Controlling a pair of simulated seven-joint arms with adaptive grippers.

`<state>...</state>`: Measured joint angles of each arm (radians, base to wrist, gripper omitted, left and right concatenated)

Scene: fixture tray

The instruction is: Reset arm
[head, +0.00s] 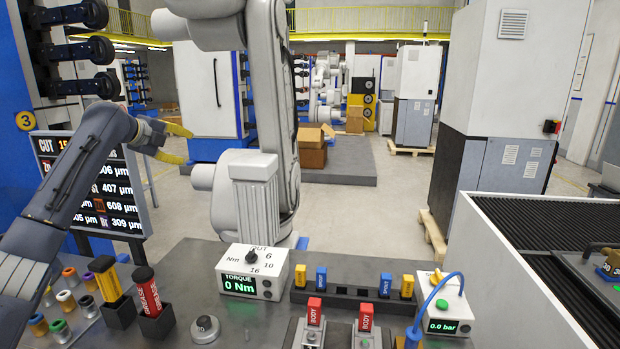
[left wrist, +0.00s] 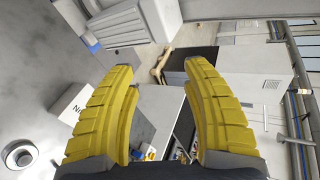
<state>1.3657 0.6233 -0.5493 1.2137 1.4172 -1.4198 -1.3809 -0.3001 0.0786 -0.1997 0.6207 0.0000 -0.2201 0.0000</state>
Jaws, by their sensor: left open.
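My left arm comes in from the left in the head view. My left gripper (head: 180,144), with yellow ribbed fingers, is raised above the back left of the bench, in front of the display board. In the left wrist view its two yellow fingers (left wrist: 160,110) are spread apart with nothing between them. My right gripper does not show in either view.
The grey bench (head: 200,258) holds a torque box (head: 252,272), a pressure box (head: 442,312), red BODY blocks (head: 366,318), grease holders (head: 152,305) and several coloured caps (head: 66,301). A large white robot arm (head: 262,185) stands behind. A dark conveyor (head: 545,250) lies right.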

